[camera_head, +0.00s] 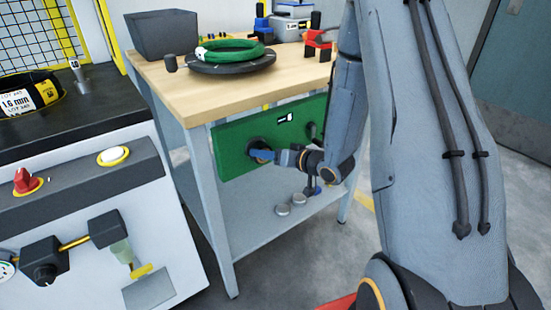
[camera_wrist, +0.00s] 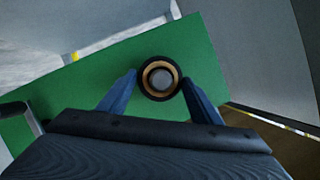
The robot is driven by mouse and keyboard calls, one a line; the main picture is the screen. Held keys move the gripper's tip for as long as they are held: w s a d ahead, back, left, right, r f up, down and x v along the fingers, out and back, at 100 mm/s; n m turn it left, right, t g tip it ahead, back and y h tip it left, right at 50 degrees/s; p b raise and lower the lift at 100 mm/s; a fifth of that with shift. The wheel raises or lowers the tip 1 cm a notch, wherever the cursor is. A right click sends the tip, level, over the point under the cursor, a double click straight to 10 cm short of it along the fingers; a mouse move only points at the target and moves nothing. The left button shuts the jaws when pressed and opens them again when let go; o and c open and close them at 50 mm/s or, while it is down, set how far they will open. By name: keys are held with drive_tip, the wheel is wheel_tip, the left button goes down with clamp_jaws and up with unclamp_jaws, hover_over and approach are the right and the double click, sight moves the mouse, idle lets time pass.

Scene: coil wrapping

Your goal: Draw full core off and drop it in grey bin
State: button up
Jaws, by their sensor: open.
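The core (camera_wrist: 160,67) shows in the wrist view as a round piece with a black outer ring, a tan inner ring and a grey centre. It sits on the face of the green panel (camera_head: 235,135) under the bench top. In the head view the core (camera_head: 258,145) is a dark round shape partly covered by my gripper (camera_head: 264,154). My gripper is open, with one blue finger on each side of the core in the wrist view (camera_wrist: 159,80). I cannot tell whether the fingers touch it. The grey bin (camera_head: 163,35) stands at the bench's back left corner.
A green coil (camera_head: 229,52) lies on a dark round disc (camera_head: 231,68) on the bench top (camera_head: 180,90), near the bin. A dark handle (camera_head: 312,130) is on the panel right of my gripper. Small round pieces (camera_head: 298,199) lie on the lower shelf.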

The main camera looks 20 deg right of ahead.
drive_tip(key=shift+x, duration=1.1)
drive_tip(key=c, duration=1.2)
drive_tip(key=shift+s+d+p, duration=0.45)
drive_tip(key=shift+s+p, duration=0.1)
drive_tip(key=shift+s, duration=0.8)
drive_tip(key=shift+s+d+p, duration=0.45)
drive_tip(key=shift+s+p, duration=0.05)
drive_tip(key=shift+s, duration=0.9)
drive_tip(key=shift+s+d+p, duration=0.45)
drive_tip(key=shift+s+p, duration=0.1)
drive_tip(key=shift+s, duration=0.8)
drive_tip(key=shift+c, duration=0.2)
